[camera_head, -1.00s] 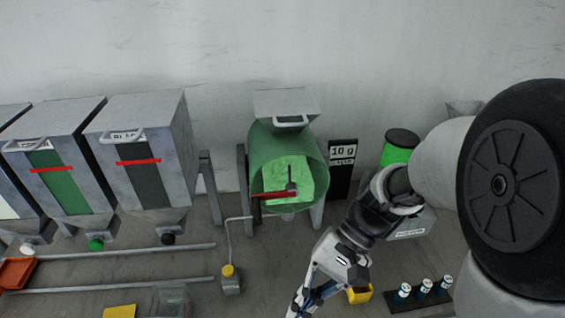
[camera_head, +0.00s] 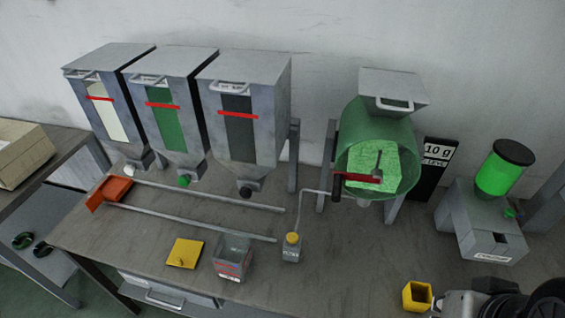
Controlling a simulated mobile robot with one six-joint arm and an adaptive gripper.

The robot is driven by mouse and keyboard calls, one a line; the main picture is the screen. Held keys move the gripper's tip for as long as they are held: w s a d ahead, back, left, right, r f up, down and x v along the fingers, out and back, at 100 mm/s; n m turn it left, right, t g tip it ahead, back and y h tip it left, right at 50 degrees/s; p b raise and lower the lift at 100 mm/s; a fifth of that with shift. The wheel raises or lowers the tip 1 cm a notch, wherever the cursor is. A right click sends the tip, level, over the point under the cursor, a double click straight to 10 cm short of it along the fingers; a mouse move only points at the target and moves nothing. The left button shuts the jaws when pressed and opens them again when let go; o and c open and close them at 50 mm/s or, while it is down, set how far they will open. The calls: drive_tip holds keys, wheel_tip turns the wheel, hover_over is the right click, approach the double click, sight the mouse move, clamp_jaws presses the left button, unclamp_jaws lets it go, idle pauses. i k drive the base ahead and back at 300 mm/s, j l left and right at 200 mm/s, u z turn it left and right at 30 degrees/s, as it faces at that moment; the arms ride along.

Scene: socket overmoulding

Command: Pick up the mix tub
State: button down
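A clear, open box-shaped tub (camera_head: 232,259) with red lines and a small label on its front stands upright near the front edge of the bench; I take it to be the mix tub. It looks empty. A flat yellow plate with a small knob (camera_head: 185,254), perhaps its lid, lies to its left, apart from it. Part of my arm shows at the bottom right corner, far to the right of the tub. My gripper's fingers are not in view.
Two rails (camera_head: 200,219) run behind the tub, with an orange piece (camera_head: 112,189) at their left end. Three hoppers, a green drum (camera_head: 375,130) and a dispenser (camera_head: 482,220) stand behind. A yellow cup (camera_head: 416,296) is front right.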

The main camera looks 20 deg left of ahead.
sight(231, 256)
drive_tip(key=u, duration=1.65)
drive_tip(key=i+j+z, duration=0.55)
drive_tip(key=j+z, duration=0.25)
drive_tip(key=j, duration=0.2)
drive_tip(key=i, duration=0.05)
